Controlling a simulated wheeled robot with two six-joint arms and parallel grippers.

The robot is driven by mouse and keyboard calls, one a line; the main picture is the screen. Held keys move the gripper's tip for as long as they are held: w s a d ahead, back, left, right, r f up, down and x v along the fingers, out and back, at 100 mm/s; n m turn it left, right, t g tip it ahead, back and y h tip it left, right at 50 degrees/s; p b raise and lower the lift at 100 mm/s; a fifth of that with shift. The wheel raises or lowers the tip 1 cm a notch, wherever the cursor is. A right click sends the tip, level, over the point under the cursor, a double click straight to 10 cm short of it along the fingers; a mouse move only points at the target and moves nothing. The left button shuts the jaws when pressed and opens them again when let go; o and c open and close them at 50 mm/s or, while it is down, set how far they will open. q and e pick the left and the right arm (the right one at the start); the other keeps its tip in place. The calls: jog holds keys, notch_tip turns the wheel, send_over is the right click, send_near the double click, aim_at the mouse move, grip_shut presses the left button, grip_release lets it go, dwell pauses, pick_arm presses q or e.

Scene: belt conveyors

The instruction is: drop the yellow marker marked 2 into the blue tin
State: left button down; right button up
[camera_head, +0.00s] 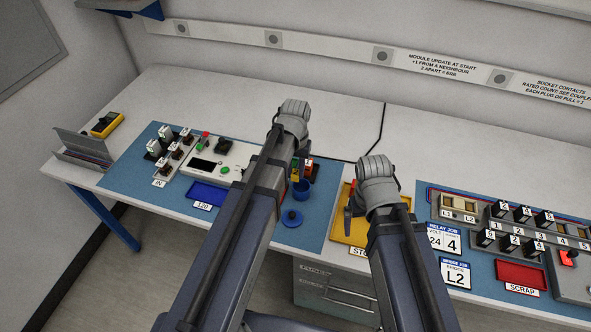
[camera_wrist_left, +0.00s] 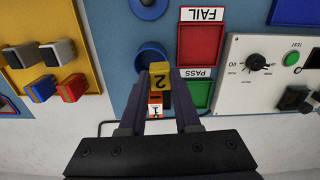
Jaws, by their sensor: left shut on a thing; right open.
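The yellow marker (camera_wrist_left: 160,83), with a 2 on its label, is between the fingertips of my left gripper (camera_wrist_left: 160,112), which is shut on it. In the left wrist view it overlaps the near rim of the blue tin (camera_wrist_left: 150,54); I cannot tell its height above the tin. The tin also shows in the head view (camera_head: 301,190), just below my left gripper. An orange marker (camera_wrist_left: 155,105) labelled 1 shows just behind the yellow one, partly hidden by the fingers.
A green PASS tray (camera_wrist_left: 197,92) and a red FAIL tray (camera_wrist_left: 199,45) lie beside the tin. A blue round piece (camera_head: 291,218) sits in front of it. The yellow tray (camera_head: 342,232) is to the right. A control box (camera_head: 215,158) stands left.

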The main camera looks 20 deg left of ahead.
aim_at(295, 173)
pick_arm(q)
jog(key=c, duration=0.5)
grip_release()
jog(key=shift+c, duration=0.2)
jog(key=shift+r, duration=0.15)
notch_tip(295, 173, up, 8)
jog(key=p, duration=0.8)
jog(key=shift+f, duration=0.2)
jog(key=s+d+f+m+y+b, duration=0.1)
jog(key=s+d+m, duration=0.3)
jog(key=s+d, duration=0.6)
jog(key=s, duration=0.4)
jog(key=shift+d+f+b, duration=0.2)
jog(key=shift+d+b, duration=0.05)
jog(key=shift+b, duration=0.05)
